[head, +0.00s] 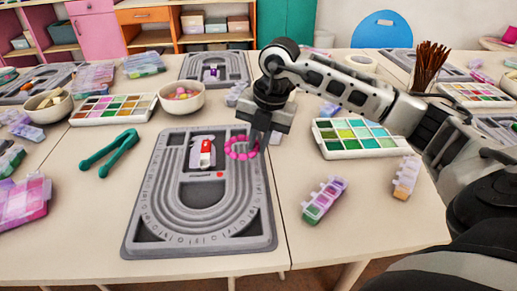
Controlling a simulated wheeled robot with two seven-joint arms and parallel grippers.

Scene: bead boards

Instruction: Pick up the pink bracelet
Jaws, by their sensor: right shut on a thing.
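The pink bracelet (230,150) is a small ring of round beads. It is at the upper right part of the near grey bead board (147,232), beside a small red and white item (206,147). My right gripper (256,146) reaches in from the right and points down, shut on the right side of the bracelet. I cannot tell whether the bracelet touches the board or is just above it. My left gripper is not in view.
Green pliers (108,152) lie left of the board. A green paint-coloured bead tray (345,154) and a purple bead box (324,200) lie to the right. Bowls (181,104) and another board (189,68) stand behind.

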